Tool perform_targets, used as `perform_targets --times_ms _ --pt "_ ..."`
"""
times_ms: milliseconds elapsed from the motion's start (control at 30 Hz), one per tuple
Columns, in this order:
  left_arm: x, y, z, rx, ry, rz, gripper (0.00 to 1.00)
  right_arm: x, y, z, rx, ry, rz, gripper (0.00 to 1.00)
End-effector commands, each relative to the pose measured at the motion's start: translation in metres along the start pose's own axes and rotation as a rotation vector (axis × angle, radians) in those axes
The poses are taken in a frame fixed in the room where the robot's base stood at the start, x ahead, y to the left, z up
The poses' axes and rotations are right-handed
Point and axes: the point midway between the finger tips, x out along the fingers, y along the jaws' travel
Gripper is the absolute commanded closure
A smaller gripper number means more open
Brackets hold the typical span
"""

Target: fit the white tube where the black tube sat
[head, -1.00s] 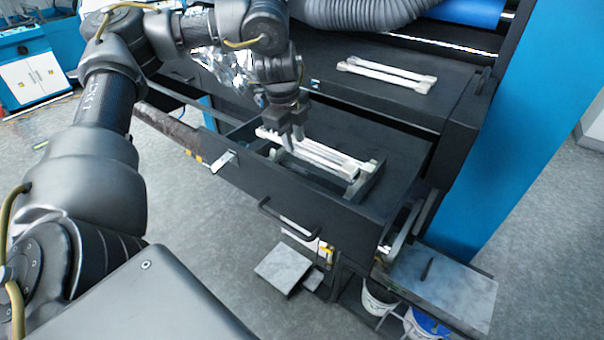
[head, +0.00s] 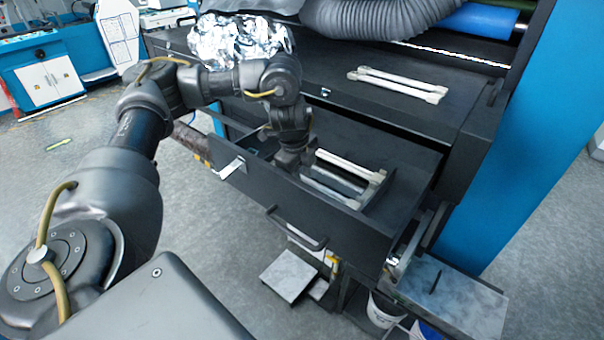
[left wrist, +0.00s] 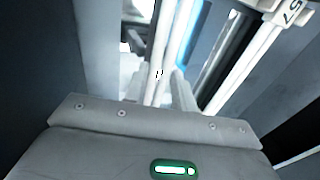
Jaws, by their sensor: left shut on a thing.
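My left gripper (head: 292,170) is low in the open drawer's left part, its fingertips hidden in the head view. In the left wrist view its fingers (left wrist: 166,88) are shut on a pale tube, which I take for the white tube (left wrist: 168,45); small dark marks show on it. In the head view a pale tube (head: 328,193) runs right from the gripper along the drawer's near side. Another white bar with end blocks (head: 345,164) lies behind it, roughly parallel. The wrist view shows a white bar with a block marked "57" (left wrist: 292,12).
The drawer's front wall (head: 290,195) with its handle stands close in front of the gripper. Two pale bars (head: 400,82) lie on the upper black surface. Crumpled foil (head: 240,40) and a ribbed hose (head: 375,15) are behind the arm. The drawer's right floor is clear.

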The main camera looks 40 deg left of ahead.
Motion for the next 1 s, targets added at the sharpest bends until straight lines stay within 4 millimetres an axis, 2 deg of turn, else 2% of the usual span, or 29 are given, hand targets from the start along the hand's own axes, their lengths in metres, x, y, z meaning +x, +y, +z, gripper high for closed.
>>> perform_targets --times_ms 233,267,400,767,867,1000 --pt "0.003 0.001 0.0 0.0 0.0 0.0 0.97 0.001 0.001 0.001 0.0 -0.001 0.001 0.49" --pt "0.002 0.0 0.0 0.001 0.0 0.0 0.7 0.001 0.002 0.001 -0.001 -0.002 0.002 0.49" --pt "0.002 0.0 0.0 0.001 0.0 0.0 0.52 0.001 0.004 0.002 -0.002 -0.003 0.005 0.49" --pt "-0.003 -0.001 0.0 0.001 -0.001 -0.001 0.52 -0.001 0.006 0.002 -0.002 -0.004 0.007 0.49" --pt "-0.013 -0.002 0.0 0.002 0.0 -0.004 0.52 -0.002 0.006 0.002 -0.003 -0.004 0.007 0.49" --pt "-0.038 -0.002 0.0 0.002 -0.001 -0.006 0.52 -0.006 0.006 0.002 -0.003 -0.004 0.007 0.49"
